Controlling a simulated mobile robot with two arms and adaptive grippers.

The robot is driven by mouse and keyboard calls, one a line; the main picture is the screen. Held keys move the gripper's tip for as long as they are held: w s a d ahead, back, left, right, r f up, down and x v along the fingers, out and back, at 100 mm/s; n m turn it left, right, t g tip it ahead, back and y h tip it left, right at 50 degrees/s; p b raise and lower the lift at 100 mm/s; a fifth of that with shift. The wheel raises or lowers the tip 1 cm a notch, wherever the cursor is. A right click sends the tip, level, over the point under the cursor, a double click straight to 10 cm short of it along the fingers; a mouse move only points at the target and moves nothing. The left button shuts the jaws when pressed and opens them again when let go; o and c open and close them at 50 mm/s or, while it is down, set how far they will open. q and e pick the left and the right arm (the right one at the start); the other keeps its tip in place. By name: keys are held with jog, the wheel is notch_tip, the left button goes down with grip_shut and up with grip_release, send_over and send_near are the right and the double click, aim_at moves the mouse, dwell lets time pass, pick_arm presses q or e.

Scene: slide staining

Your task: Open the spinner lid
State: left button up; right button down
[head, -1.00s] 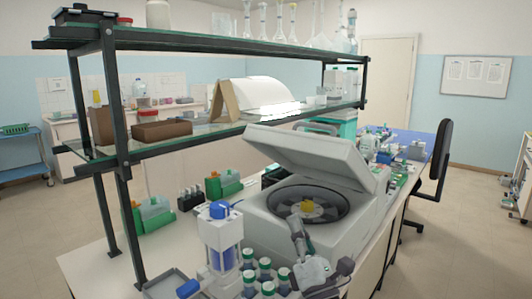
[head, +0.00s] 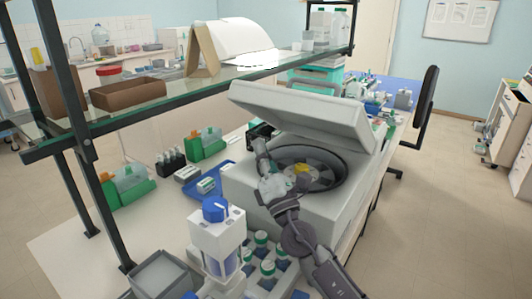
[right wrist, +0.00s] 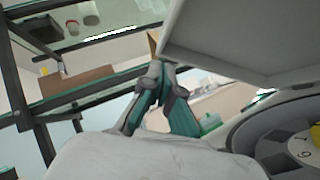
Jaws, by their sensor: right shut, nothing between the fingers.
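The spinner (head: 235,187) is a white box-shaped machine on the bench. Its lid (head: 305,112) stands raised and tilted back, hinged on the right side. The round dark bowl with its rotor (head: 322,170) and a yellow centre piece is exposed. My right gripper (head: 260,146) is shut and empty, above the left edge of the spinner, apart from the lid. In the right wrist view, the shut fingers (right wrist: 160,72) point away, with the lid's underside (right wrist: 250,40) at upper right and the rotor (right wrist: 292,140) at lower right. My left gripper is not in view.
A glass shelf (head: 205,80) with dark posts runs above the bench at left. A white dispenser with a blue cap (head: 215,238) and several green-capped bottles (head: 262,240) stand in front of the spinner. Green racks (head: 205,146) stand behind at left.

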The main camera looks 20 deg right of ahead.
aim_at(249, 103)
jog(key=p+x, duration=0.1)
jog(key=x, duration=0.3)
jog(key=d+r+p+x, duration=0.1)
jog(key=x, duration=0.1)
jog(key=shift+s+p, duration=0.15)
jog(key=shift+p, duration=0.2)
jog(key=shift+d+r+p, duration=0.3)
jog(key=shift+d+r, duration=0.2)
jog(key=shift+r, duration=0.1)
